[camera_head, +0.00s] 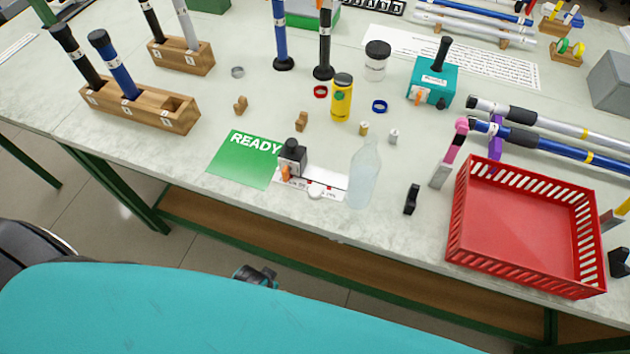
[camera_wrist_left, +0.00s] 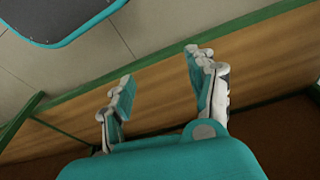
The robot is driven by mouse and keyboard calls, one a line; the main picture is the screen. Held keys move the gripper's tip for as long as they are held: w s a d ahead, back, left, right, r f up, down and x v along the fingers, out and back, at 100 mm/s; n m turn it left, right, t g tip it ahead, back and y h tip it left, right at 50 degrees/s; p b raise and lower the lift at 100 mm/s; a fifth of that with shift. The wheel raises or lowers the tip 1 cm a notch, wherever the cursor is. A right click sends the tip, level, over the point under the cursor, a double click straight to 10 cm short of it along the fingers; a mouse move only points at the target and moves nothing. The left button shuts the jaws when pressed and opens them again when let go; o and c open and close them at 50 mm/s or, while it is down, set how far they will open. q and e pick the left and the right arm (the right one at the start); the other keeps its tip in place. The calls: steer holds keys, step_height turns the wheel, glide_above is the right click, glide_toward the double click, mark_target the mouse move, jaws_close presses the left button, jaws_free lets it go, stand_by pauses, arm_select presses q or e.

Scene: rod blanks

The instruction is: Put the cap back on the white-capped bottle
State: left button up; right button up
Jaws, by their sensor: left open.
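A clear, pale bottle (camera_head: 363,180) stands upright near the table's front edge, with no cap visible on its neck. A small white round piece that looks like its cap (camera_head: 316,192) lies to its left, on a white printed strip. My left gripper (camera_head: 257,277) is in front of the table, below its front edge and apart from the bottle and cap. In the left wrist view the left gripper (camera_wrist_left: 162,76) is open, with nothing between its fingers. My right gripper is not in view.
A black-and-grey bottle-like object (camera_head: 292,157) stands beside the green READY mat (camera_head: 240,160), left of the cap. A black clip-like piece (camera_head: 411,199) and a red crate (camera_head: 456,215) are to the bottle's right. A yellow canister (camera_head: 341,97) stands behind.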

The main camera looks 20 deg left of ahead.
arm_select(q)
steer(key=w+d+r+m+h+p, duration=0.15)
steer(key=w+d+r, duration=0.25)
steer(key=r, duration=0.9)
steer(key=w+d+r+h+p, duration=0.15)
steer(key=w+d+r, duration=0.3)
steer(key=r, duration=0.85)
steer(key=w+d+r+p, duration=0.3)
steer(key=d+r, duration=0.2)
steer(key=r, duration=0.9)
steer(key=w+a+r+n+g+y, duration=0.2)
steer(key=w+a+r+n+y, duration=0.1)
steer(key=w+a, duration=0.4)
steer(key=shift+w+a+r+y, duration=0.15)
steer(key=shift+w+r+y, duration=0.15)
steer(key=shift+r, duration=0.55)
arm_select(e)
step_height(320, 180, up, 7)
arm_select(q)
steer(key=shift+f, duration=0.1)
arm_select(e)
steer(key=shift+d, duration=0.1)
arm_select(q)
steer(key=p, duration=0.2)
glide_above(314, 192)
step_height(314, 192, down, 12)
steer(key=shift+f, duration=0.1)
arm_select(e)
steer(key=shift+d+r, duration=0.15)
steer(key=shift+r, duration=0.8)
